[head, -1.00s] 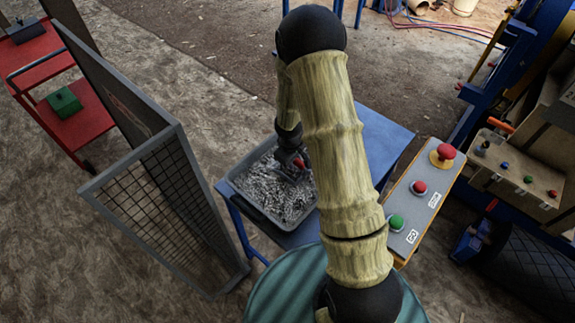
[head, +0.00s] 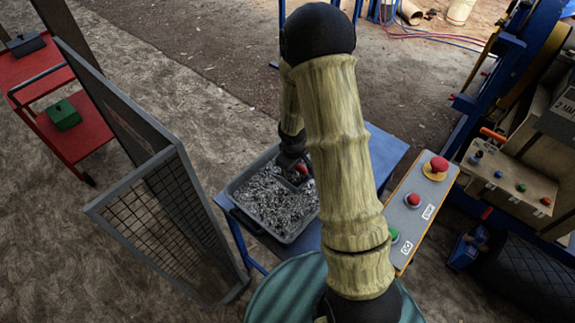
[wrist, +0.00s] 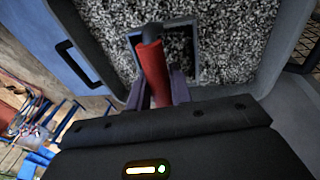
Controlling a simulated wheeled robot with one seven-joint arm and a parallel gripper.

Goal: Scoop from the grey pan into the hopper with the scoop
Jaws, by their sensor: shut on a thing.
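The grey pan (head: 236,187) stands on a blue table and holds grey, shredded-looking material. My gripper (wrist: 158,92) is shut on the red handle of the scoop (wrist: 151,62). The scoop's grey square rim shows over the material in the wrist view, with material visible inside it. In the head view the scoop's red handle (head: 302,168) is at the pan's far right part, partly hidden by my arm. I cannot tell how deep the scoop sits. I cannot make out the hopper for certain; a blue and tan machine (head: 540,140) stands at the right.
A mesh guard (head: 170,215) stands left of the blue table (head: 385,150). A control panel (head: 412,215) with red and green buttons is to the right. A red cart (head: 85,130) with a green box (head: 64,114) stands far left. Open ground lies behind the table.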

